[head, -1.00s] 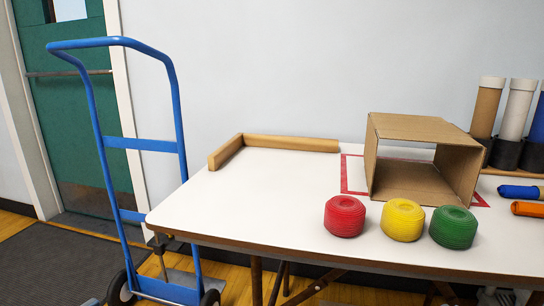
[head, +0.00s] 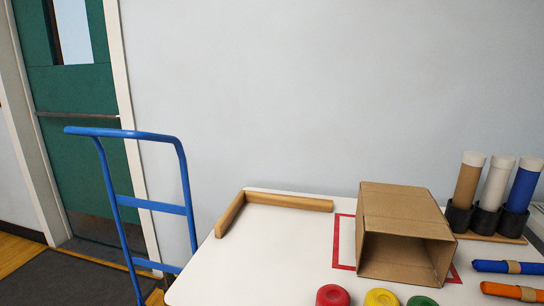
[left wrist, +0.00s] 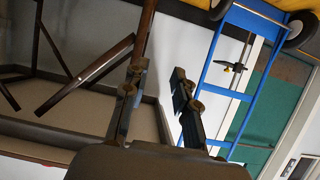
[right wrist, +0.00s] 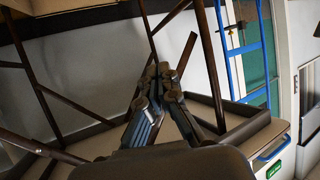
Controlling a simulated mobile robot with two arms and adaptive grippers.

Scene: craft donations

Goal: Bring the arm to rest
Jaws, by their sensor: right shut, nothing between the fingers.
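My left gripper (left wrist: 160,74) shows in the left wrist view. Its two dark fingers stand apart with nothing between them. My right gripper (right wrist: 160,72) shows in the right wrist view. Its fingertips are together and hold nothing. Dark table legs (right wrist: 205,55) rise beyond the right gripper, and similar legs (left wrist: 95,70) show beside the left gripper. Neither gripper appears in the head view, so how far they are from the tabletop cannot be told there.
A white table (head: 270,235) holds an open cardboard box (head: 405,205), red (head: 333,296), yellow (head: 382,298) and green (head: 422,301) rolls, and upright tubes (head: 496,185). A blue hand truck (head: 155,206) stands left of the table, before a green door (head: 90,165).

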